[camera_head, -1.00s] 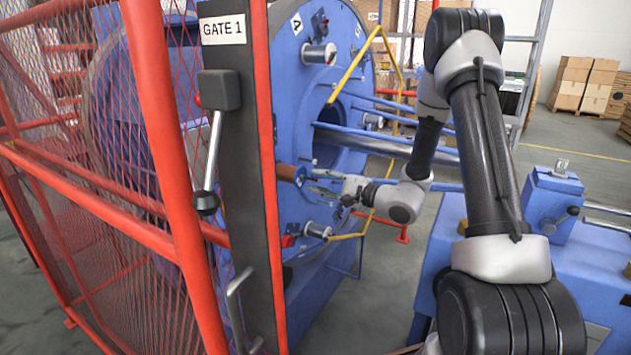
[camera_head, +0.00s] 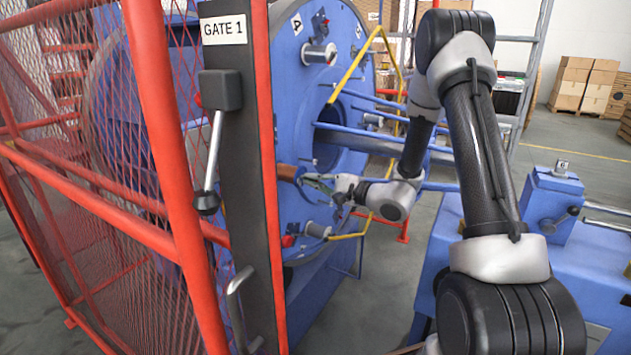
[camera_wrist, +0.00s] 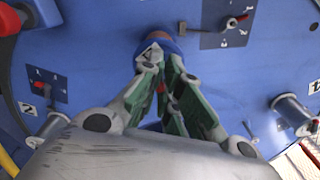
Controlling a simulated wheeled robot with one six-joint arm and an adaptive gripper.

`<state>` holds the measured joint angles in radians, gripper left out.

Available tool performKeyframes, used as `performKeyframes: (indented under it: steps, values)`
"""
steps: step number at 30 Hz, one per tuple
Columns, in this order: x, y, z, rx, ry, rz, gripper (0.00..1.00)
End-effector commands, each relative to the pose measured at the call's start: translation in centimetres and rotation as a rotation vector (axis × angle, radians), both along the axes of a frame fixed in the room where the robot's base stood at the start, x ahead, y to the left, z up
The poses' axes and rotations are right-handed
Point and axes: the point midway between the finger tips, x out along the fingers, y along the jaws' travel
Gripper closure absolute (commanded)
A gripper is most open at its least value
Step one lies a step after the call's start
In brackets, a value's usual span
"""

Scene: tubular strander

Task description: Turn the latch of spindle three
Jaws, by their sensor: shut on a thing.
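The blue disc (camera_head: 300,120) of the strander carries several spindles. A brown spindle end (camera_head: 288,172) stands out from it between the spindles numbered 2 and 4, and I take it for spindle three. It also shows, with blue around it, at the top middle of the wrist view (camera_wrist: 158,36). My gripper (camera_head: 307,181) is right at this end. In the wrist view its green-grey fingers (camera_wrist: 163,62) are closed together there, with a small red bit between them. The fingers hide most of the held part, and I cannot make out a latch in them.
Another red lever panel (camera_wrist: 42,85) is by spindle 2. Spindle 4 (camera_wrist: 290,108) stands out at the right. A yellow bar (camera_head: 357,62) and the red gate frame (camera_head: 160,150) are nearby.

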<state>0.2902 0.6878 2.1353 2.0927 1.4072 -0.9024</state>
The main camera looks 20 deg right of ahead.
Motion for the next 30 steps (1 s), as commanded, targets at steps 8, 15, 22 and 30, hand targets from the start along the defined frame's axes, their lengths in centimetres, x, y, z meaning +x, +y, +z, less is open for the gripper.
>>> performKeyframes:
  steps: [8,15,22,30]
  values:
    - [0.3,-0.1,-0.8,0.106,-0.101,-0.004,1.00]
    - [0.5,0.0,-1.5,0.247,-0.249,-0.007,1.00]
    - [0.5,-0.1,-1.5,0.281,-0.287,-0.009,1.00]
    - [0.5,-0.1,-1.5,0.280,-0.286,-0.010,0.82]
